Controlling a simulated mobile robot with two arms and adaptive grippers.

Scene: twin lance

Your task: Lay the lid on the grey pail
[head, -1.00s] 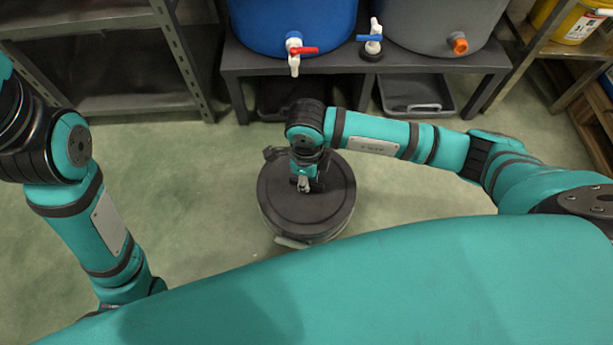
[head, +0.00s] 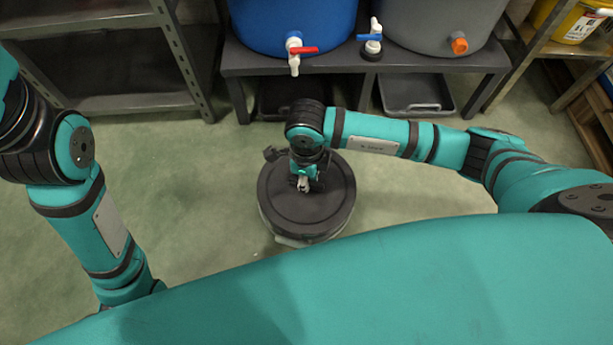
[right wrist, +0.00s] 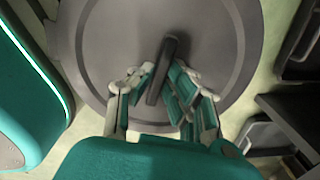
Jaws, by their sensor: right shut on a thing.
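The lid is a round dark grey disc (head: 318,208) in the middle of the head view, with a raised bar handle that shows in the right wrist view (right wrist: 168,55). My right gripper (head: 303,184) is over the lid, its fingers shut on the handle from both sides; they also show in the right wrist view (right wrist: 160,88). The grey pail (head: 293,241) is under the lid, and only a pale strip shows below the lid's near edge. Whether the lid touches the pail's rim I cannot tell. My left gripper is out of view; only its arm shows.
A dark bench (head: 440,65) behind the lid carries a blue barrel (head: 290,15) and a grey barrel (head: 430,20) with taps. A grey tray (head: 418,108) lies under the bench. A metal shelf (head: 130,104) stands at the left. The floor left of the pail is clear.

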